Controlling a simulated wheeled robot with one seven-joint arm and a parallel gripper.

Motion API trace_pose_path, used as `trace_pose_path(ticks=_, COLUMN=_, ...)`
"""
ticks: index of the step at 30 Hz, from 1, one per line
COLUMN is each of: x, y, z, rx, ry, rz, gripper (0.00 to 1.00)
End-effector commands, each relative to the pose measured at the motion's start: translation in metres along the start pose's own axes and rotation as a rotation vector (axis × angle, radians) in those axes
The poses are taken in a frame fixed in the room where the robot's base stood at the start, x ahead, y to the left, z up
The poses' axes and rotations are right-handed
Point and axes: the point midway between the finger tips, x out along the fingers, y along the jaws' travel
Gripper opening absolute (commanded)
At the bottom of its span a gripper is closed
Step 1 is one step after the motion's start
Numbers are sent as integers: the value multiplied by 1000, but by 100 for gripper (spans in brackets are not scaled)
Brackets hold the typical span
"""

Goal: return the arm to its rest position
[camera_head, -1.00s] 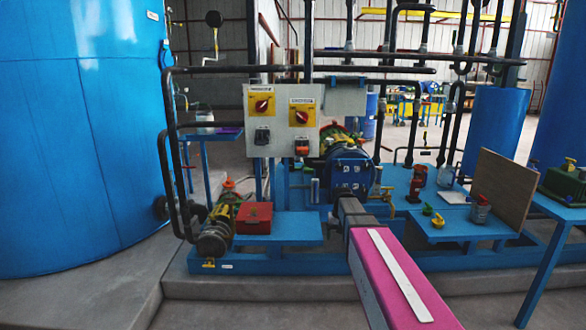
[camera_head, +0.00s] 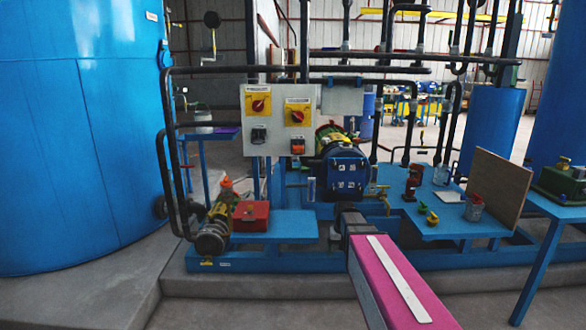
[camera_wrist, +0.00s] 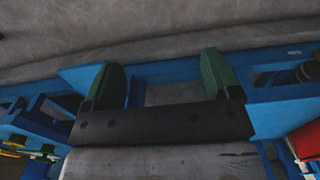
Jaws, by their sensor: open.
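My gripper (camera_wrist: 163,62) shows in the wrist view with its two green fingers wide apart and nothing between them. Beyond the fingers are a blue frame beam and the grey concrete floor. In the head view my arm, pink with a white strip, reaches forward from the lower right. Its dark end stands in front of the blue base frame, below the blue motor-like unit (camera_head: 346,172). The gripper fingers cannot be made out in the head view.
A red box (camera_head: 251,216) sits on a blue shelf left of my arm. A blue table (camera_head: 440,229) with small valves and a brown board (camera_head: 497,188) is to the right. A control panel (camera_head: 277,133) and black pipes stand behind. A large blue tank (camera_head: 80,140) fills the left.

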Motion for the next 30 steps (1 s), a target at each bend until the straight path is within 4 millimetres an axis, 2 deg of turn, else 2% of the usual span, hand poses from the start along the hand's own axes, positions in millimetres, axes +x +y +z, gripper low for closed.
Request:
trace_pose_path(ticks=1, x=4, y=0, z=15, rx=0, ry=-1, rz=0, gripper=83)
trace_pose_path(ticks=5, x=15, y=0, z=45, rx=0, ry=-1, rz=0, gripper=83)
trace_pose_path(ticks=12, x=38, y=0, z=122, rx=0, ry=1, rz=0, gripper=83)
trace_pose_path(ticks=15, x=44, y=0, z=142, rx=0, ry=3, rz=0, gripper=83)
trace_pose_path(ticks=20, x=48, y=0, z=156, rx=0, ry=5, rz=0, gripper=83)
trace_pose_path(ticks=30, x=49, y=0, z=156, rx=0, ry=6, rz=0, gripper=83)
